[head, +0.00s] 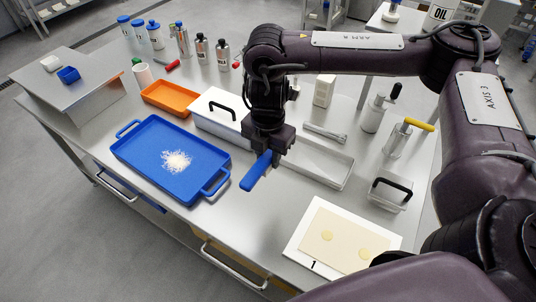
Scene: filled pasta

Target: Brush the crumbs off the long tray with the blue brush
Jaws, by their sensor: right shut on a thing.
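A blue tray (140,153) with a handle at each end lies on the left part of the table. A pile of white crumbs (176,161) lies near its middle. My right gripper (266,151) points down just right of the tray and is shut on the blue brush (256,172). The brush slants down to the left, and its end is apart from the tray's right handle in the picture. The gripper hides its upper part, and I cannot make out bristles. My left gripper is not in view.
An orange tray (170,97) and a white lidded box (207,112) stand behind the blue tray. A shallow pale tray (325,165) lies right of the gripper. A white board (300,241) with a dough sheet is at front right. Bottles stand at the back.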

